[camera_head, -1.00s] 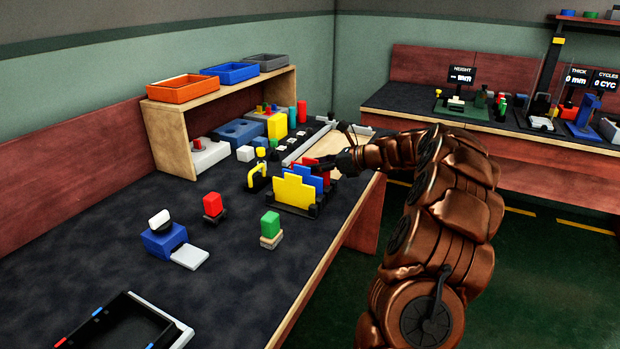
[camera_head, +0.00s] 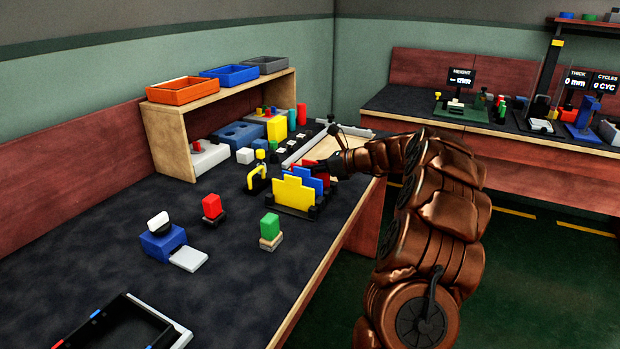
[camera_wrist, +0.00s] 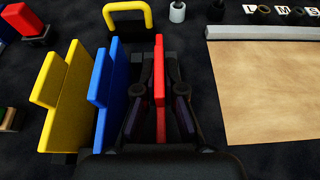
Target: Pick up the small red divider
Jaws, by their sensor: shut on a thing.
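The small red divider (camera_wrist: 160,88) stands upright between the two fingers of my gripper (camera_wrist: 160,68) in the wrist view. The fingers are shut on it, one on each side. In the head view the red divider (camera_head: 310,164) shows partly behind the blue divider (camera_head: 306,177), with my gripper (camera_head: 323,165) at it from the right. The blue divider (camera_wrist: 106,84) is just left of my left finger in the wrist view. The yellow divider (camera_wrist: 64,98) is further left. Whether the red divider's lower edge still sits in the black rack (camera_head: 288,209) is hidden.
A yellow handle (camera_head: 257,177) stands close left of the dividers. A tan board (camera_wrist: 266,88) lies to the right in the wrist view. A red block (camera_head: 212,205) and a green block (camera_head: 270,225) stand nearer on the dark bench. The bench's front edge is close by.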

